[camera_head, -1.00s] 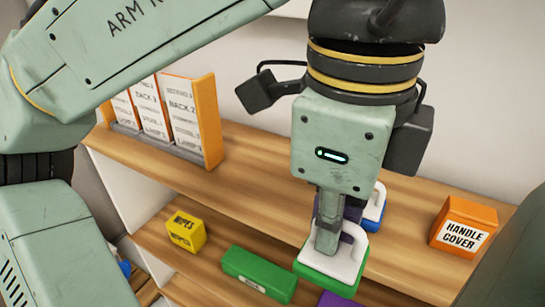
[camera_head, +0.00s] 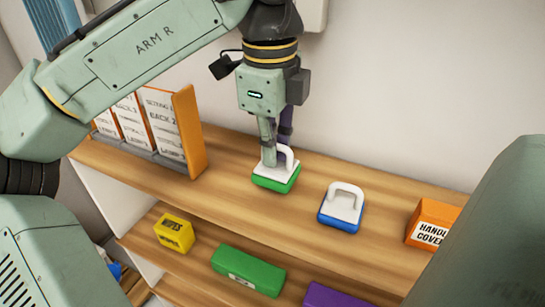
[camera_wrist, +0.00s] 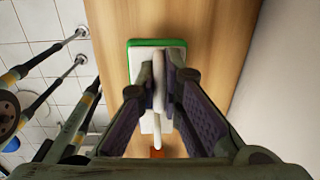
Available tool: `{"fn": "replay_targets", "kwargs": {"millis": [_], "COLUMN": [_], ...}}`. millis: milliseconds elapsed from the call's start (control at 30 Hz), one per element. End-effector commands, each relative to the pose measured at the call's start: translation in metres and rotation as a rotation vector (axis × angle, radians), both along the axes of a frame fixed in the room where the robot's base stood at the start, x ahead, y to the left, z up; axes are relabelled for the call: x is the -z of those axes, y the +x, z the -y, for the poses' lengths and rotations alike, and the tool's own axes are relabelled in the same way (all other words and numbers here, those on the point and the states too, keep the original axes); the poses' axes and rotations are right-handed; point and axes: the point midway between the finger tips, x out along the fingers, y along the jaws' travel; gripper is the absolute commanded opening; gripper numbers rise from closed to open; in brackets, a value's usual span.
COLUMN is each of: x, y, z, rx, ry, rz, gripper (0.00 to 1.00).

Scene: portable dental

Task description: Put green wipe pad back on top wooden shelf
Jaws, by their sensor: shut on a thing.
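The green wipe pad (camera_head: 276,177) has a green base and a white top with an arched white handle. In the head view it is at the top wooden shelf (camera_head: 235,185), left of the blue pad; whether its base touches the board I cannot tell. My gripper (camera_head: 269,158) is above it, pointing down, shut on its handle. In the wrist view, the fingers (camera_wrist: 160,95) close on the white handle from both sides, and the pad's green edge (camera_wrist: 155,43) shows beyond them over the wood.
A blue pad with a white handle (camera_head: 342,207) stands to the right on the top shelf. An orange handle cover box (camera_head: 433,222) is further right, a binder rack (camera_head: 187,130) left. Yellow (camera_head: 174,232), green (camera_head: 248,270) and purple (camera_head: 340,296) boxes are on the lower shelf.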

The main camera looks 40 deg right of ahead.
Motion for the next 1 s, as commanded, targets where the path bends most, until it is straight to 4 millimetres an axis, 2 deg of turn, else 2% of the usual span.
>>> {"fn": "replay_targets", "kwargs": {"millis": [233, 667, 700, 1000], "x": [0.030, 0.038, 0.037, 0.037], "y": [0.000, -0.001, -0.001, -0.001], "z": [0.000, 0.000, 0.000, 0.000], "rx": [-0.002, 0.000, 0.000, -0.001], "ry": [0.001, -0.001, 0.000, 0.000], "rz": [0.000, -0.002, -0.001, 0.000], "gripper": [0.00, 0.00, 0.09, 0.27]}}
